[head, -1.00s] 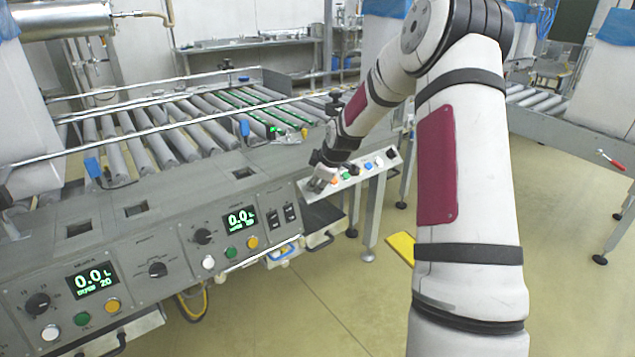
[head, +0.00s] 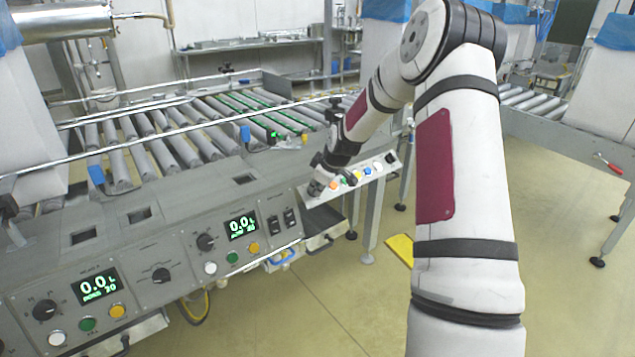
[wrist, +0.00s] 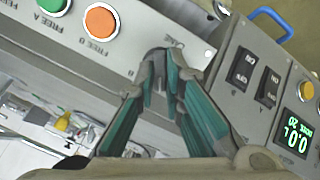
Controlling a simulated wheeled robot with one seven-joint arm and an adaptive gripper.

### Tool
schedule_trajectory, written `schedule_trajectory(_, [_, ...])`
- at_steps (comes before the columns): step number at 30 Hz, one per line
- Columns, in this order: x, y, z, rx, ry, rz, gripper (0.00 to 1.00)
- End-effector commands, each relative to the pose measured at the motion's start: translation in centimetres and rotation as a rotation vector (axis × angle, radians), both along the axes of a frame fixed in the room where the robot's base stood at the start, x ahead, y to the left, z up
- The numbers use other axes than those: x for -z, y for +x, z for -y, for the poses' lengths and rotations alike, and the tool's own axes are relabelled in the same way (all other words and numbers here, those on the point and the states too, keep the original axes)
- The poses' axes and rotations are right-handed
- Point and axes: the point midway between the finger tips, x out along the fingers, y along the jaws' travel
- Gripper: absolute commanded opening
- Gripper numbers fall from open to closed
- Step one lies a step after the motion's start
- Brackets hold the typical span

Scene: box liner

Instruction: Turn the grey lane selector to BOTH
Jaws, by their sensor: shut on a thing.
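My gripper (head: 317,187) is at the left end of the small sloped button panel in the head view. In the wrist view its teal-lined fingers (wrist: 166,82) converge on a small grey selector (wrist: 159,66), which I take to be the lane selector. The fingers are shut on it and hide most of it. Its printed label beside the fingertips is partly covered, so I cannot read which position it points to.
The sloped panel (wrist: 65,40) carries an orange button (wrist: 101,21) and a green button (wrist: 54,4) close to the fingers. Black rocker switches (wrist: 242,68) and a lit display (wrist: 297,131) are on the neighbouring console. A roller conveyor (head: 180,150) lies behind.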

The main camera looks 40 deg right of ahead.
Motion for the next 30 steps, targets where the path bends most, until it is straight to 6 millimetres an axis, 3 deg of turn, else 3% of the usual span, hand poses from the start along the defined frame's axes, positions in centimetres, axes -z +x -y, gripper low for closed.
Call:
schedule_trajectory(15, [-0.03,0.0,0.2,0.297,0.261,-0.01,0.0])
schedule_trajectory(30, [0.08,0.0,0.2,0.389,0.342,-0.013,0.0])
